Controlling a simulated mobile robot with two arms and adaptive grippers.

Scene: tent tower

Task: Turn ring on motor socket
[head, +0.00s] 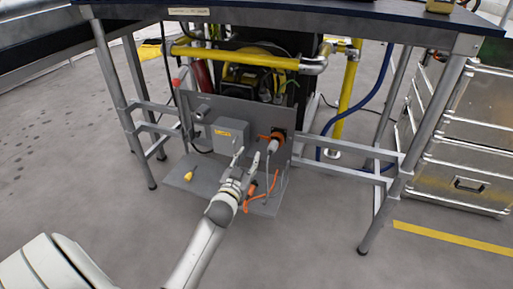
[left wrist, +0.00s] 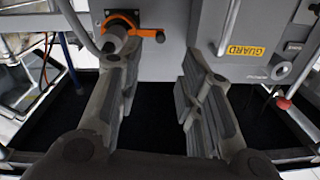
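The motor socket has an orange ring (head: 277,135) on the upright grey panel under the table. A grey plug (head: 272,147) sits at it, with a cable hanging down. In the left wrist view the orange ring (left wrist: 122,17) is at the upper left, with an orange lever (left wrist: 148,33) pointing right and the grey plug (left wrist: 114,37) in front. My left gripper (head: 247,160) is open, its fingers pointing up just left of and below the plug. In the left wrist view, the left finger of my left gripper (left wrist: 150,62) overlaps the plug's lower edge; contact is unclear. My right gripper is out of view.
A grey box (head: 230,134) with a yellow label is left of the socket. An orange cord (head: 262,195) and a yellow object (head: 188,175) lie on the base plate. Table legs and rails (head: 340,147) flank the panel. A metal drawer cabinet (head: 465,140) stands right.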

